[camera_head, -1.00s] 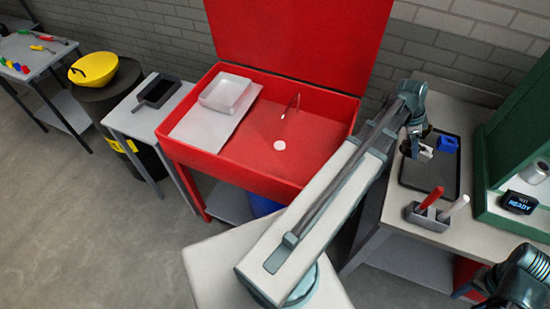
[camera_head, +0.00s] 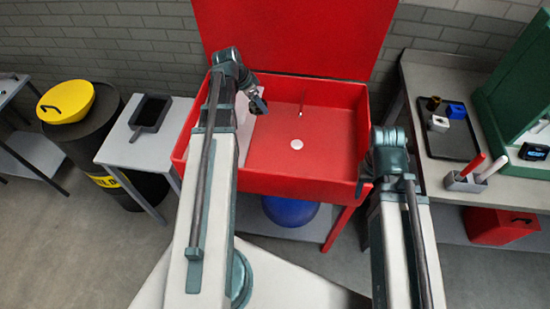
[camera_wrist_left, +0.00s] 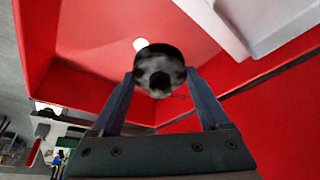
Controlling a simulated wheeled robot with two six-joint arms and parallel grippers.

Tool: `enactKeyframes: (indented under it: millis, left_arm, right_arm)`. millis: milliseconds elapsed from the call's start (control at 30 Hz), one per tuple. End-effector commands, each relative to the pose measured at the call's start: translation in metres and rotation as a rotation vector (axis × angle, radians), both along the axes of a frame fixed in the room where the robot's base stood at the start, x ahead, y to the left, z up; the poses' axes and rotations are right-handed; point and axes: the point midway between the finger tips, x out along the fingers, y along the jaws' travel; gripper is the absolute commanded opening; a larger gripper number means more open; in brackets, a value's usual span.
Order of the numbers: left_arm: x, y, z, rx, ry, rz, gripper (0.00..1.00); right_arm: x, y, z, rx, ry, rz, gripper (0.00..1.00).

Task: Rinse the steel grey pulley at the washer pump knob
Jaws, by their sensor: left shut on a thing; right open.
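My left gripper (camera_head: 258,104) hangs over the left part of the red washer basin (camera_head: 335,135). In the left wrist view it is shut on a dark grey round pulley (camera_wrist_left: 158,66) with a hole in its middle. The pulley is held between the fingertips, above the basin. In the head view the pulley is hardly visible behind the gripper. A thin spout (camera_head: 301,103) stands at the back of the basin, and a white drain (camera_head: 297,144) lies in its floor. I cannot make out a pump knob. My right gripper (camera_head: 364,187) is open by the basin's front right corner.
The right bench has a black tray (camera_head: 462,148) with a brown part (camera_head: 433,104), a white block (camera_head: 438,124) and a blue block (camera_head: 455,110). A holder (camera_head: 466,181) with red and white sticks stands in front. A small table (camera_head: 125,152) stands left of the basin.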

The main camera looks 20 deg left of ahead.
Motion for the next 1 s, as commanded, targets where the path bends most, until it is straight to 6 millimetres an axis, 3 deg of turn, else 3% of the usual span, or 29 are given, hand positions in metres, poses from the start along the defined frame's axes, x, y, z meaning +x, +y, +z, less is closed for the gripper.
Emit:
enactKeyframes:
  millis: [133,267,700,833,1000]
  left_arm:
    - [0.001,-0.007,-0.007,0.000,0.001,0.002,0.00]
    - [0.003,-0.031,-0.035,0.003,0.009,0.019,0.00]
    - [0.001,-0.174,-0.164,0.010,0.015,0.151,0.00]
    - [-0.003,-0.202,-0.184,0.007,0.009,0.182,0.00]
    - [-0.007,-0.221,-0.197,0.003,0.002,0.205,0.00]
  right_arm:
    - [0.000,0.000,-0.007,0.000,0.000,-0.001,0.50]
    - [0.000,0.000,-0.034,0.000,0.000,-0.001,0.50]
    - [0.000,-0.001,-0.163,0.000,0.000,-0.001,0.50]
    - [0.000,-0.001,-0.184,0.000,0.000,-0.001,0.50]
    - [0.000,-0.001,-0.197,0.000,0.000,-0.001,0.50]
